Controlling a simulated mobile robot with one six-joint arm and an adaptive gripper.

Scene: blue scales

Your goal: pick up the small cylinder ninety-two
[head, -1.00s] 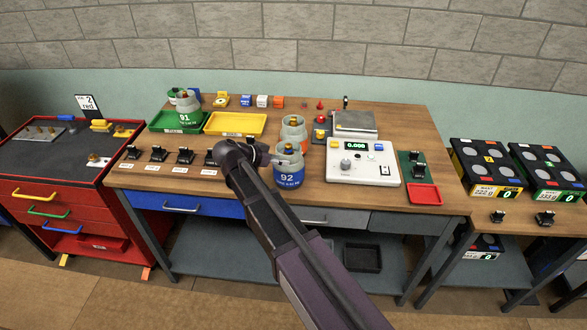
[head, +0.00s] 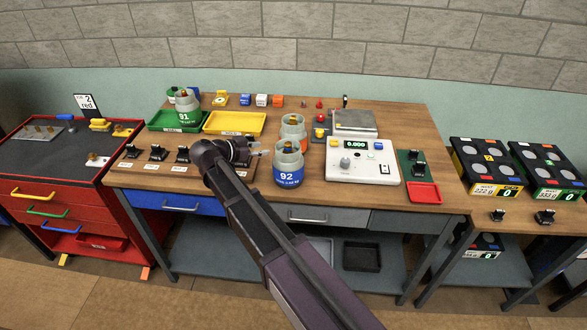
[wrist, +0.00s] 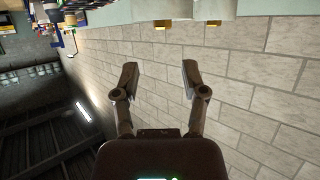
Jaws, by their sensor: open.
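The small cylinder ninety-two (head: 288,166) stands upright near the front of the wooden table, grey on top with a blue band marked 92. My gripper (head: 262,152) is just left of its upper part in the head view; I cannot tell whether they touch. In the wrist view my gripper (wrist: 160,78) has its two fingers spread with nothing between them. Pale rounded shapes with yellow bits show at the top edge there, but I cannot tell what they are.
An orange-banded cylinder (head: 293,129) stands close behind ninety-two. A white scale unit (head: 361,174) is to the right. Cylinder 91 (head: 187,105) stands at the green tray (head: 160,124), beside a yellow tray (head: 236,132). Small black clamps line the front left edge.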

